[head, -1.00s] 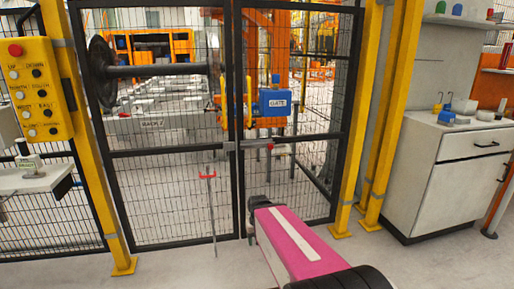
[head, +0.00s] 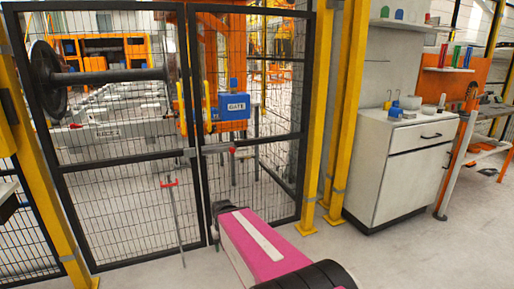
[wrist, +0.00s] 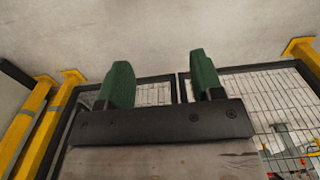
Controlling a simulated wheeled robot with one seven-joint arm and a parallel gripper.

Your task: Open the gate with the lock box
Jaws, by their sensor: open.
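The gate is two black-framed mesh leaves (head: 124,158) between yellow posts, and they look closed. A drop rod (head: 177,222) with a red handle hangs low on the left leaf. My gripper (wrist: 160,82) shows in the wrist view with two green fingers apart and nothing between them. In the head view my pink arm reaches toward the gate's lower middle, and its end is below the latch bar; the fingers cannot be made out there.
A white cabinet (head: 400,170) with small items on top stands right of the gate. An orange-framed bench (head: 470,110) is farther right. Yellow posts (head: 318,115) flank the gate. The floor before the cabinet is clear. A wheelset (head: 110,76) shows behind the mesh.

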